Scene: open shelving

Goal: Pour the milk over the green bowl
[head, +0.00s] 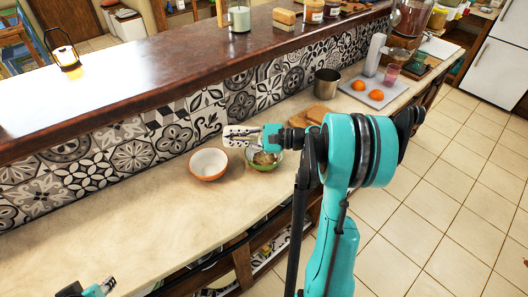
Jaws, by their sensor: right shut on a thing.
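My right gripper (258,140) is shut on the milk carton (235,131), which is white with dark spots. The carton lies tipped nearly on its side, its free end pointing left. It is held just above and to the left of the green bowl (279,158). The green bowl stands on the lower counter and has light brownish contents. The gripper and carton cover part of its far rim. I cannot make out any milk flowing. My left gripper (107,286) shows only partly at the bottom left edge, away from the bowls; its opening cannot be told.
An orange bowl (208,163) with a white inside stands close left of the green bowl. Brown boards or bread (318,114), a metal pot (327,83) and a tray with oranges (376,96) lie farther right. The lower counter's left part (110,225) is clear.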

